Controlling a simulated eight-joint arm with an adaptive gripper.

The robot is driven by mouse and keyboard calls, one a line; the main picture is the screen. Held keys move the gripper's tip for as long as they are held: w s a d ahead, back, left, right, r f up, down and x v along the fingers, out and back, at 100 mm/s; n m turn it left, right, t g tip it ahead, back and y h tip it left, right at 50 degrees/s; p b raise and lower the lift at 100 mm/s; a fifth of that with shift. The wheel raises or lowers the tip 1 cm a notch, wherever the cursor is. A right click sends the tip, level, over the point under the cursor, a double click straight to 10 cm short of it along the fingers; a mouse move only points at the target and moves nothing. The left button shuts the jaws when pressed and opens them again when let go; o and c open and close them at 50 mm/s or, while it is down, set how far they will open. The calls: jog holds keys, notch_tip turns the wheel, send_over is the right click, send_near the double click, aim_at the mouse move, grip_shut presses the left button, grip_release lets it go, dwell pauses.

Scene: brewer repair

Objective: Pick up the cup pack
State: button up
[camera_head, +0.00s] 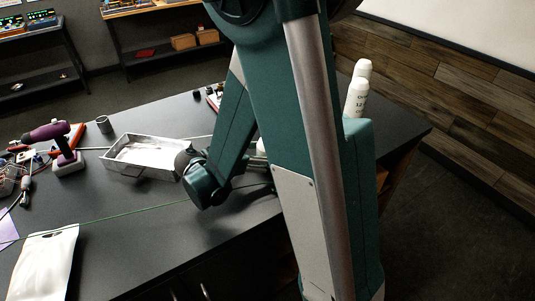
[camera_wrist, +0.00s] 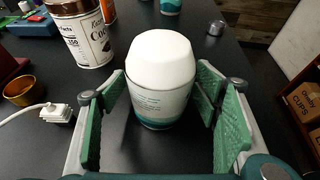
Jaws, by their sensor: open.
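What looks like the cup pack (camera_wrist: 160,98) stands upright on the dark counter in the wrist view. It is white and rounded, with a tapered white top, small print and a teal band near the bottom. My gripper (camera_wrist: 160,88) is open, with its green-padded fingers on the left and right of the pack.
In the wrist view, a cocoa can (camera_wrist: 78,32) stands close behind left. A white cable plug (camera_wrist: 58,113) and an amber cup (camera_wrist: 20,91) lie left. A cardboard cups box (camera_wrist: 302,105) is right. The head view shows a metal tray (camera_head: 145,157) and a purple drill (camera_head: 55,145).

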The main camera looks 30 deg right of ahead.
jog(key=c, duration=1.1)
jog(key=shift+r, duration=0.1)
jog(key=shift+r+p, duration=1.25)
jog(key=shift+r, duration=3.7)
